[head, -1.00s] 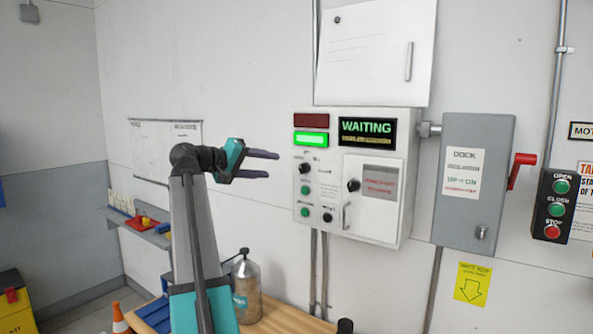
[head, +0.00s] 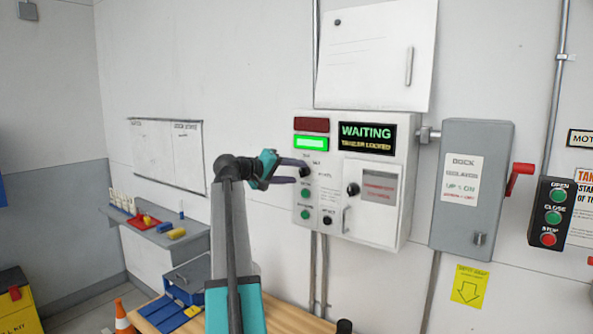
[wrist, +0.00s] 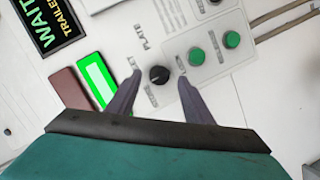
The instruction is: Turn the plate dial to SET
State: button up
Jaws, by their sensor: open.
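The plate dial (wrist: 159,75) is a small round black knob on the white control box (head: 377,228). In the wrist view it sits between my two fingertips, with printed labels around it too blurred to read fully. In the head view the dial (head: 305,171) is partly hidden by my fingers. My gripper (head: 299,171) is open, its purple fingers reaching to the box face. In the wrist view my gripper (wrist: 158,78) has one finger on each side of the dial, with gaps showing. I cannot tell which label the dial points at.
The screen (head: 367,138) reads WAITING, TRAILER LOCKED. A green lamp (head: 311,143) is lit below a dark red one (head: 311,124). Green buttons (wrist: 232,39) and another black knob (head: 353,189) are close by. A grey isolator box (head: 472,190) stands to the right.

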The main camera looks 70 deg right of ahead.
jog(key=shift+x, duration=1.1)
jog(key=c, duration=1)
jog(key=shift+a+f, duration=0.1)
jog(key=shift+a, duration=0.1)
jog(key=shift+c, duration=0.2)
jog(key=shift+d+r, duration=0.1)
jog(key=shift+r, duration=0.15)
